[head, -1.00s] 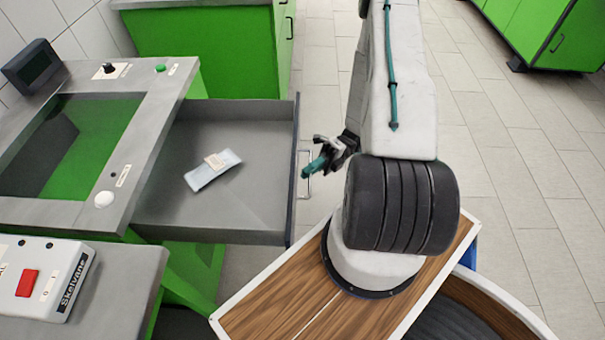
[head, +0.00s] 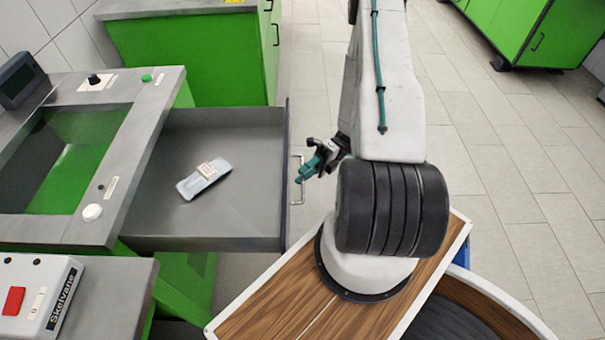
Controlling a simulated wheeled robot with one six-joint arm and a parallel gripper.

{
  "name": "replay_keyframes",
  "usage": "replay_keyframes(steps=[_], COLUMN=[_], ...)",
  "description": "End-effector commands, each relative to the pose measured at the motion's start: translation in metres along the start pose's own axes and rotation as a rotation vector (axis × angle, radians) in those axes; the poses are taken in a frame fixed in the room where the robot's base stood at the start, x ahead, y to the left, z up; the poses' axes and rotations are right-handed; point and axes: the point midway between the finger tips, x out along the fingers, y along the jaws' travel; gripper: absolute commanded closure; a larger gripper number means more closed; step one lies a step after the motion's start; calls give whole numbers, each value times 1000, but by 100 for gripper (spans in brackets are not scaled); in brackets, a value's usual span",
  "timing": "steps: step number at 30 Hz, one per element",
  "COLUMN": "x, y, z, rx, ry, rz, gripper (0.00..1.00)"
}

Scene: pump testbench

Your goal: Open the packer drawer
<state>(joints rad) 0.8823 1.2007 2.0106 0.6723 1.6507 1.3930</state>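The packer drawer (head: 240,225) is pulled well out to the right from under the grey bench top with the green panel. A light blue packet with a pale label (head: 204,179) lies inside on the drawer floor. The drawer's front is a dark panel with a pale bar handle (head: 297,181) on its outer side. My gripper (head: 304,172), with teal fingertips, is at the handle. From this view I cannot tell whether the fingers are around the handle or only beside it, or how far apart they are.
The bench top (head: 135,150) carries a black knob, a green button and a white button. A white box with a red switch (head: 35,300) sits at the lower left. A green cabinet (head: 190,55) stands behind the drawer.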

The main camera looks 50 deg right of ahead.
Motion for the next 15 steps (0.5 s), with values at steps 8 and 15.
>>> replay_keyframes(steps=[8,15], x=[-48,-65], y=[-1,0], z=[0,-1], rx=[-2,0], ry=[-2,1], rz=[-1,0], gripper=[69,69])
